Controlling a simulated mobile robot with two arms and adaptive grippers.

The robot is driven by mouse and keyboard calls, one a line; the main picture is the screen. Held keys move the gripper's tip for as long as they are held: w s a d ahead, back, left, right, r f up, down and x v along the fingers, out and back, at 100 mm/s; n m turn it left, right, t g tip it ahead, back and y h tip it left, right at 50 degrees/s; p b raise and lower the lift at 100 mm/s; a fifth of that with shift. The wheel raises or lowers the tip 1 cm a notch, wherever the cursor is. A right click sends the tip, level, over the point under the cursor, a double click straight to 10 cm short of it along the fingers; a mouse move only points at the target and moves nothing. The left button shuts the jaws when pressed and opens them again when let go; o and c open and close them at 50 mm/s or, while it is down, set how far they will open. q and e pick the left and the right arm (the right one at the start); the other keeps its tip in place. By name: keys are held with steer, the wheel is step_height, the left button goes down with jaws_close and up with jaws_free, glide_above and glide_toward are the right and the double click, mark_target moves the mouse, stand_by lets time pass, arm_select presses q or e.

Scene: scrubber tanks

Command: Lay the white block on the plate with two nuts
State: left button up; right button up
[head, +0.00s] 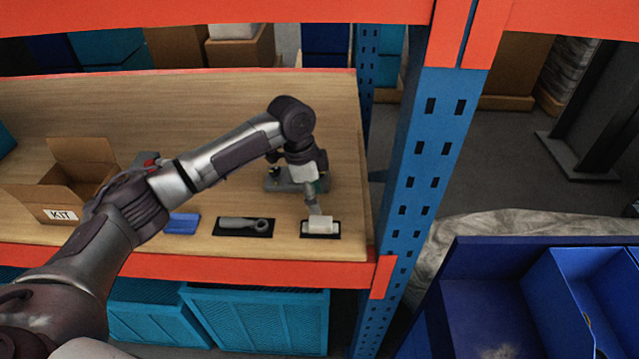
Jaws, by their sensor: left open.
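The white block (320,226) lies on a dark rectangular patch (335,236) near the front edge of the wooden shelf. My left gripper (314,207) points down just behind and above the block, with its fingertips close to it. It is open; I cannot tell whether it touches the block. A grey metal piece (283,184) sits behind the gripper and is partly hidden by it; it may be the plate, but I cannot make out the nuts. My right gripper is not in view.
A grey ring-ended tool (243,225) lies on another dark patch, with a blue piece (182,224) left of it. An open cardboard box marked KIT (58,203) stands farther left. A blue upright post (417,160) bounds the shelf's right end. The back of the shelf is clear.

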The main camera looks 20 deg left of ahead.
mark_target(320, 221)
arm_select(q)
steer(key=shift+s+f, duration=0.2)
steer(key=shift+f, duration=0.05)
steer(key=shift+s+d+f+b, duration=0.15)
steer(key=shift+s+f+b, duration=0.25)
steer(key=shift+s+b, duration=0.6)
steer(key=f+b, duration=0.2)
steer(key=shift+w+d+f+b, duration=0.1)
steer(key=shift+w+d+b, duration=0.1)
steer(key=shift+w+b, duration=0.15)
steer(key=shift+w+d+f+b, duration=0.1)
steer(key=shift+w+f+b, duration=0.15)
steer(key=shift+f+b, duration=0.45)
steer(key=shift+d+f+p, duration=0.15)
steer(key=shift+f+p, duration=0.1)
steer(key=shift+f, duration=0.3)
steer(key=shift+d+f+p, duration=0.15)
steer(key=shift+f+p, duration=0.05)
steer(key=shift+f, duration=0.3)
steer(key=shift+w+f, duration=0.1)
steer(key=shift+c, duration=1.3)
steer(key=c, duration=0.8)
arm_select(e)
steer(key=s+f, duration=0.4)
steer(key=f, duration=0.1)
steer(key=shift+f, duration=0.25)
